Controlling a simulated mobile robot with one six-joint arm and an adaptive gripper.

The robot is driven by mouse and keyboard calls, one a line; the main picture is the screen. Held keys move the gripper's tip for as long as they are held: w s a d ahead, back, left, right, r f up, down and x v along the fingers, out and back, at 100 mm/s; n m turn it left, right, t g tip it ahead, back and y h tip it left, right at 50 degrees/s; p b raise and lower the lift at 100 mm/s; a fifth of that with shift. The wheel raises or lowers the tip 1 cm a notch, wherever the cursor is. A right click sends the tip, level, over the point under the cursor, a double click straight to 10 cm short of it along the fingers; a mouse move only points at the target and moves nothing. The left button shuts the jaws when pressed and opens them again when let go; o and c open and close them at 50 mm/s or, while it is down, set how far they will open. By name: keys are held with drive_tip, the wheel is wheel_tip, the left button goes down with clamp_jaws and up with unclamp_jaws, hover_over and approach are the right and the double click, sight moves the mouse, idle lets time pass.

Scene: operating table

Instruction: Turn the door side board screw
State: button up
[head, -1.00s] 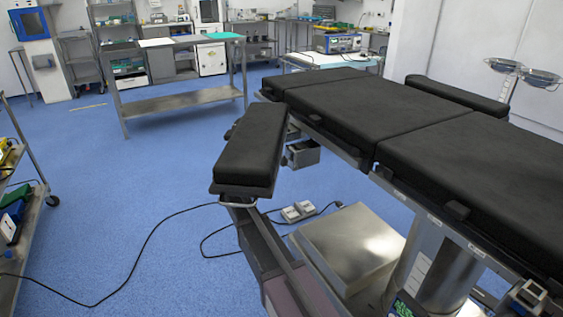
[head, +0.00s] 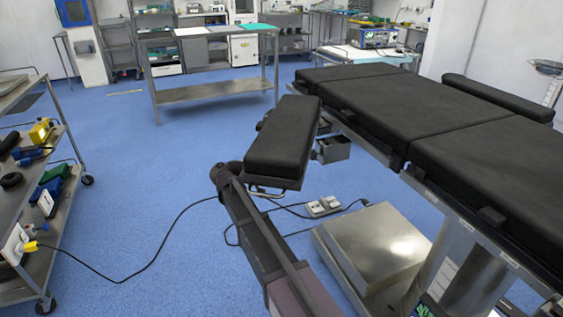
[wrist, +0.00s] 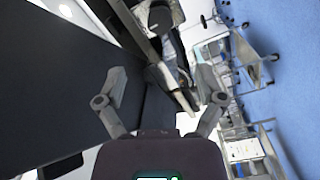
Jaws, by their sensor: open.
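A black padded side board (head: 283,140) sticks out from the near left side of the operating table (head: 400,105) in the head view. Another padded board (head: 497,98) lies along the far side; I cannot tell which is the door side one. In the wrist view, my gripper (wrist: 160,88) is open and empty, its two fingers spread apart. A large dark padded surface (wrist: 60,80) fills the left of that view. A metal bracket or rail (wrist: 175,82) shows beyond the fingers. I cannot make out the screw for certain. My gripper does not show clearly in the head view.
A cable runs across the floor to a loaded trolley (head: 40,190) at left. A steel bench (head: 215,92) stands behind. Floor between trolley and table is mostly free.

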drive_tip(key=s+d+f+g+y, duration=0.35)
drive_tip(key=s+d+f, duration=0.3)
drive_tip(key=d, duration=0.25)
drive_tip(key=s+d+f+n+g+y, duration=0.1)
drive_tip(key=s+f+y, duration=0.55)
drive_tip(key=s, duration=0.35)
drive_tip(key=s+d+f+g+y, duration=0.1)
drive_tip(key=s+d+f+y, duration=0.1)
drive_tip(key=s+f+y, duration=0.6)
wheel_tip(320, 180, up, 37)
drive_tip(key=s+p, duration=0.1)
drive_tip(key=p, duration=3.3)
drive_tip(key=shift+a+h+p, duration=0.15)
drive_tip(key=shift+h+p, duration=0.15)
drive_tip(key=shift+h, duration=0.1)
